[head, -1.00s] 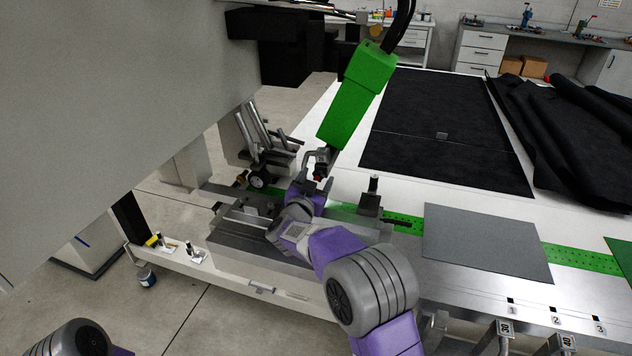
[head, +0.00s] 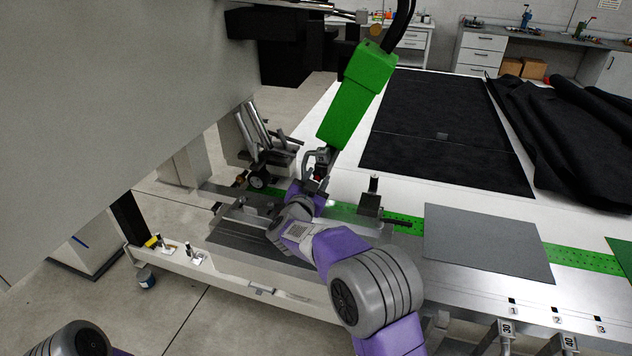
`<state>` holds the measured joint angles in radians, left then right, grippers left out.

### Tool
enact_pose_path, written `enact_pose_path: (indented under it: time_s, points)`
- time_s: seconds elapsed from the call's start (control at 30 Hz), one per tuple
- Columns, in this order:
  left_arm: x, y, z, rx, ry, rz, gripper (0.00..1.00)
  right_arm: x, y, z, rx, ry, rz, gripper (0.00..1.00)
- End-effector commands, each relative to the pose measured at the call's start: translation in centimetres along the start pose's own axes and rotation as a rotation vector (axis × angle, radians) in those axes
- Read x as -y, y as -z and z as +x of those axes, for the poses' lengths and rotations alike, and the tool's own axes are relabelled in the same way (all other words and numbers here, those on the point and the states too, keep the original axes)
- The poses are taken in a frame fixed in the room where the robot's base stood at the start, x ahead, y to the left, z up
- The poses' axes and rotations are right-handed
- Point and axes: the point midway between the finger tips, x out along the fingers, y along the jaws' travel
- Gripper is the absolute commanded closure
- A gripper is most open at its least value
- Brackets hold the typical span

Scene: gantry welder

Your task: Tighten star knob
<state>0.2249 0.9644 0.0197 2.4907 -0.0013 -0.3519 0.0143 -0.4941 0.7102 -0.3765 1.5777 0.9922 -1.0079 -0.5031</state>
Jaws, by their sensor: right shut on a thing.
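The green welding head (head: 357,95) hangs tilted over the table, with a dark bracket and clamp parts at its lower end (head: 323,160). A small red part (head: 318,178) shows there; I cannot tell whether it is the star knob. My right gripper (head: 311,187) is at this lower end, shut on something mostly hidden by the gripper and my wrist. The star knob itself cannot be made out clearly. Of my left arm only a rounded joint shows at the bottom left; its gripper is out of view.
A grey plate (head: 487,243) lies on the table right of my right arm. A dark block with an upright post (head: 370,200) stands close right of the gripper. The large grey gantry panel (head: 110,90) fills the left. Black sheeting (head: 440,130) covers the table behind.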

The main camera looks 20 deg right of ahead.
Motion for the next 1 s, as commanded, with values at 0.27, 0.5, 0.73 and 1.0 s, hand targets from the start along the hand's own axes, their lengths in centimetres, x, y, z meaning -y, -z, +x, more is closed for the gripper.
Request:
enact_pose_path:
  time_s: [0.27,0.5,0.73,1.0]
  points:
    - [0.0,0.0,-0.1,0.0,0.0,0.0,1.0,0.0,0.0,0.0,0.0,-0.001,-0.004,0.44]
    - [0.0,0.0,-0.1,0.0,0.0,0.0,1.0,0.0,0.0,0.0,0.0,0.0,-0.004,0.34]
    - [-0.1,0.0,-0.2,0.0,0.0,0.0,1.0,0.1,0.0,-1.0,0.002,0.001,-0.004,0.34]
    - [-0.3,0.0,-0.9,0.0,0.0,0.0,1.0,0.1,0.1,-5.4,0.002,0.003,-0.006,0.34]
